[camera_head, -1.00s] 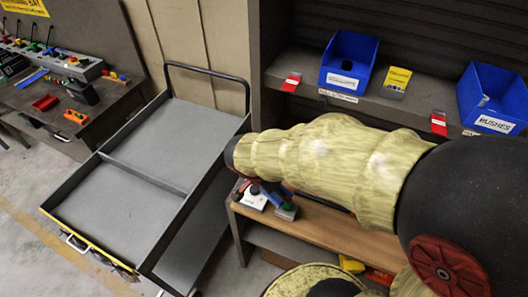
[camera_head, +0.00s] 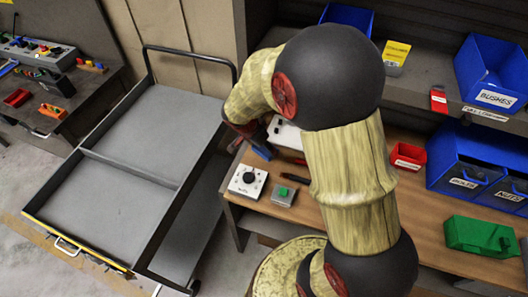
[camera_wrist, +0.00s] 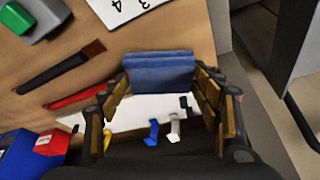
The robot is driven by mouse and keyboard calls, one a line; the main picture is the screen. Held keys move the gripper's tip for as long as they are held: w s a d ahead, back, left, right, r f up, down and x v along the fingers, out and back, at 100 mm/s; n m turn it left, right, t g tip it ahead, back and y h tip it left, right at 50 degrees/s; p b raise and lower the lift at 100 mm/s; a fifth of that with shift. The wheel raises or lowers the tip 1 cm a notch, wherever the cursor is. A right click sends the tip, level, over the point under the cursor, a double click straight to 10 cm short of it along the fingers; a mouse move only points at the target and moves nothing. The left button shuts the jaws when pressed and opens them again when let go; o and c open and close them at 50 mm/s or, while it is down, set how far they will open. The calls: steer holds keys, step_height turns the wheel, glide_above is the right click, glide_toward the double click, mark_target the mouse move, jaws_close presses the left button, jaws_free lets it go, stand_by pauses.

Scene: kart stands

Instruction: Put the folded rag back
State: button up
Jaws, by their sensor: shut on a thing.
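The folded rag is a blue, layered block (camera_wrist: 160,75) in the wrist view. My gripper (camera_wrist: 161,88) is shut on it, with a finger at each side of the rag. The rag is over the wooden bench top, in front of a white panel with small coloured levers (camera_wrist: 140,112); I cannot tell whether it touches the bench. In the head view my arm hides most of the gripper, and a narrow strip of the blue rag (camera_head: 258,148) shows beside the arm.
The wooden bench (camera_head: 410,205) carries a white dial box (camera_head: 248,180), a green-button box (camera_head: 283,195), a red bin (camera_head: 408,157) and blue bins (camera_head: 465,165). A dark-handled brush (camera_wrist: 62,68) lies near the rag. The grey two-section cart (camera_head: 110,195) at left is empty.

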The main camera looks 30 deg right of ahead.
mark_target(264, 151)
steer(key=shift+w+d+f, duration=0.3)
steer(key=shift+w+f, duration=0.15)
steer(key=shift+f, duration=0.25)
steer(key=shift+f+b, duration=0.4)
steer(key=shift+f, duration=1.05)
steer(key=shift+f, duration=0.1)
steer(key=o, duration=1)
steer(key=shift+o, duration=0.5)
